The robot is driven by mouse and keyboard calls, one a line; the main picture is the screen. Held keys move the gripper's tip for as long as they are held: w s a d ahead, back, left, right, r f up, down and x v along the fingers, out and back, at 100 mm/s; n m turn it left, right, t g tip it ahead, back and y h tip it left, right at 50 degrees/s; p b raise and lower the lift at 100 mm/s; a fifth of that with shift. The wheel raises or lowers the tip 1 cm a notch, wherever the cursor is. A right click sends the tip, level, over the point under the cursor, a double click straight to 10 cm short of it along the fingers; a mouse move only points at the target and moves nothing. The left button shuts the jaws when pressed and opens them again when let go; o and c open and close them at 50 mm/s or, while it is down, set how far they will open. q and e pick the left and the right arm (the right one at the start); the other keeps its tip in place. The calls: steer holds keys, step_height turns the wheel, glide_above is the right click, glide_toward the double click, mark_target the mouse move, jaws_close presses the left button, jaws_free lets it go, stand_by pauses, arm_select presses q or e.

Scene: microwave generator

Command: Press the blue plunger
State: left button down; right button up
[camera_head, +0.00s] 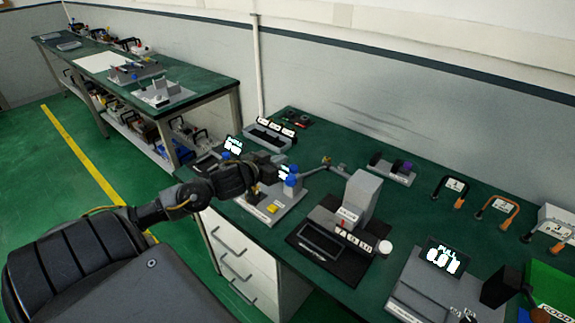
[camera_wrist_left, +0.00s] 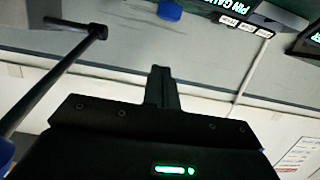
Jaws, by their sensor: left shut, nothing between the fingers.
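Two blue knobs show in the head view. One blue knob (camera_head: 292,180) tops a post on a grey fixture (camera_head: 285,205), just right of my left gripper. The other blue knob (camera_head: 225,155) is smaller and farther left, behind my arm. I cannot tell for certain which is the plunger. My left gripper (camera_head: 278,160) is shut and empty over the fixture, partly hiding it; contact with a knob cannot be told. In the left wrist view the shut fingers (camera_wrist_left: 162,85) point at the grey surface, with a blue piece (camera_wrist_left: 170,10) beyond them. My right gripper is not in view.
A black device with a grey block (camera_head: 362,195) stands right of the fixture on the green bench. A grey "PULL" display unit (camera_head: 440,260) is farther right. A dark rod (camera_wrist_left: 60,75) crosses the left of the wrist view. Bare bench lies behind the fixtures.

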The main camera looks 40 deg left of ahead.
mark_target(290, 171)
arm_select(q)
steer(key=w+f, duration=0.1)
steer(key=w, duration=0.1)
steer(key=w+f+p, duration=0.1)
steer(key=w+f, duration=0.1)
steer(key=shift+w, duration=0.15)
steer(key=shift+f, duration=1.05)
steer(key=shift+f, duration=1.1)
